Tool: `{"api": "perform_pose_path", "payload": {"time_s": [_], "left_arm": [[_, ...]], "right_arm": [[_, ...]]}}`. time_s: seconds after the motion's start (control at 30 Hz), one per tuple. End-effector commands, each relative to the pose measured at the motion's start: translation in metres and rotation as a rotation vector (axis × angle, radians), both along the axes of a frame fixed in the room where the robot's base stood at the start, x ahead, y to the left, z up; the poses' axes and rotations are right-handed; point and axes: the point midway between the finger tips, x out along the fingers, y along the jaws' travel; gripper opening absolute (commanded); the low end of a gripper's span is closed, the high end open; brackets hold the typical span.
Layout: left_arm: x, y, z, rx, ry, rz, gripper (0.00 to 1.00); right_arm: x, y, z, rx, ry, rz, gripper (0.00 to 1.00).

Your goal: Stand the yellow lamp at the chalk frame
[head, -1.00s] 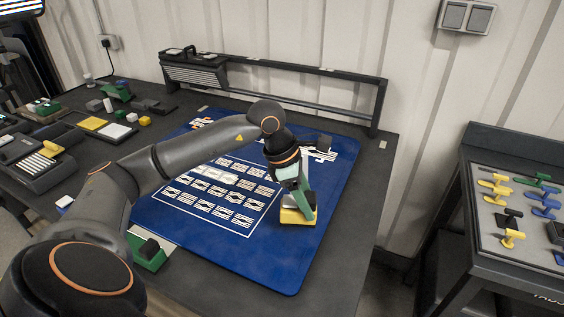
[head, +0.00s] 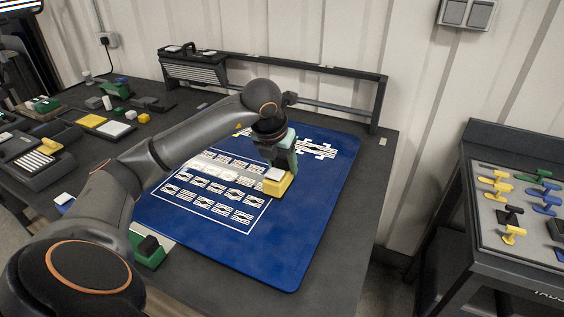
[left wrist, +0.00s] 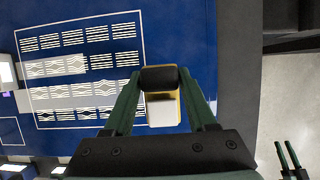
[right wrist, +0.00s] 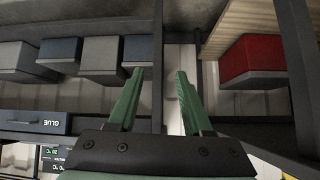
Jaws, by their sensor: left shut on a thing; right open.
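The yellow lamp (head: 278,189), a yellow block with a white face and a dark grip, is in my left gripper (head: 280,166). It is at the right edge of the white chalk frame (head: 208,219) on the blue mat; I cannot tell if it touches the mat. In the left wrist view the lamp (left wrist: 162,112) sits between the green fingers of that gripper (left wrist: 160,80), beside the frame's right line (left wrist: 143,45). A bright band crosses one row of patterns inside the frame. My right gripper (right wrist: 160,75) is open and empty in the right wrist view.
A dark rail (head: 330,75) stands along the back of the bench. Small blocks and trays (head: 105,125) lie at the left. A side table (head: 485,215) at the right holds several coloured handled pieces. The mat's right part (head: 315,215) is clear.

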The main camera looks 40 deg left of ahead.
Motion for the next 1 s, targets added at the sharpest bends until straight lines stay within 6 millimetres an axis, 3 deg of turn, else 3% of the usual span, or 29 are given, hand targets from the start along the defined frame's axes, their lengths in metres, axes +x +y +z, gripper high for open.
{"api": "perform_pose_path", "payload": {"time_s": [0.53,0.73,1.0], "left_arm": [[0.000,0.000,-0.057,-0.002,-0.002,-0.003,0.00],[0.000,0.000,-0.071,0.000,-0.002,-0.003,0.00],[0.000,0.000,-0.073,0.000,-0.002,-0.003,0.00]], "right_arm": [[-0.001,0.005,-0.044,0.005,0.015,0.009,0.50],[0.007,0.016,-0.043,0.019,0.003,0.027,0.50],[0.012,0.018,-0.040,0.021,-0.007,0.034,0.50]]}}
